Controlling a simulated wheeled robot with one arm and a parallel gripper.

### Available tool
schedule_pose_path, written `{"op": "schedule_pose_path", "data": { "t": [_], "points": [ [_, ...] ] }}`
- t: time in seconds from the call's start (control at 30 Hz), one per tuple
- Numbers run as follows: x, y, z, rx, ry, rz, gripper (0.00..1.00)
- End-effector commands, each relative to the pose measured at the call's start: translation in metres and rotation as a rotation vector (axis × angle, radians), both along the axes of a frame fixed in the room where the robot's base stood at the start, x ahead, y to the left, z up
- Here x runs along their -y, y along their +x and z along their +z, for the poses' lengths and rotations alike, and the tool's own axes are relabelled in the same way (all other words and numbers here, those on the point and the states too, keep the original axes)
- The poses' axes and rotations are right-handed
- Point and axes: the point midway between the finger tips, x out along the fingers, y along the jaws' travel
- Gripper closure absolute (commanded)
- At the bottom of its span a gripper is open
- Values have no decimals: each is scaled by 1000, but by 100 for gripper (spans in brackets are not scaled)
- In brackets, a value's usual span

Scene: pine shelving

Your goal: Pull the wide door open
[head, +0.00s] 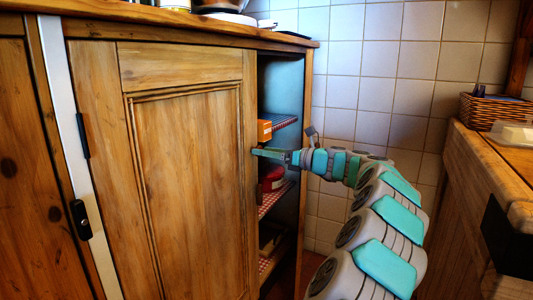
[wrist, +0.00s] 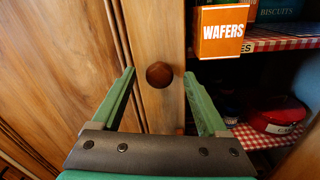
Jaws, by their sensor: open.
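The wide door (head: 190,170) is a pine panel door at the middle left of the head view. Open shelves show just past its right edge; I cannot tell whether it is ajar. Its round brown knob (wrist: 160,75) sits near that edge in the wrist view and is hidden by my gripper in the head view. My gripper (head: 268,153) reaches in from the right to the door's edge. In the wrist view its green fingers are open, one on each side of the knob, with visible gaps; I cannot tell how deep the knob lies between them.
The shelves hold an orange wafers box (wrist: 221,32) and a red tin (wrist: 275,115), close to my right finger. A neighbouring wooden door (head: 25,170) is at far left, beside a pale strip with a black handle (head: 80,220). A wooden counter (head: 480,165) stands at right.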

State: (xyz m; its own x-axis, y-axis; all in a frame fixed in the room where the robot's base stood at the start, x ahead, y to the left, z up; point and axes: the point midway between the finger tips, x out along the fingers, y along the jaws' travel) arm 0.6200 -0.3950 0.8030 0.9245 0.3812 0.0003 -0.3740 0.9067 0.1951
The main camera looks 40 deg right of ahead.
Motion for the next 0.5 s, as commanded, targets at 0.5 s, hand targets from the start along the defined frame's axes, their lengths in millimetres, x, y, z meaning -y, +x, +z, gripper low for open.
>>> {"op": "schedule_pose_path", "data": {
  "t": [0.5],
  "points": [
    [-1,1,0,0,1,1,52]
  ]
}}
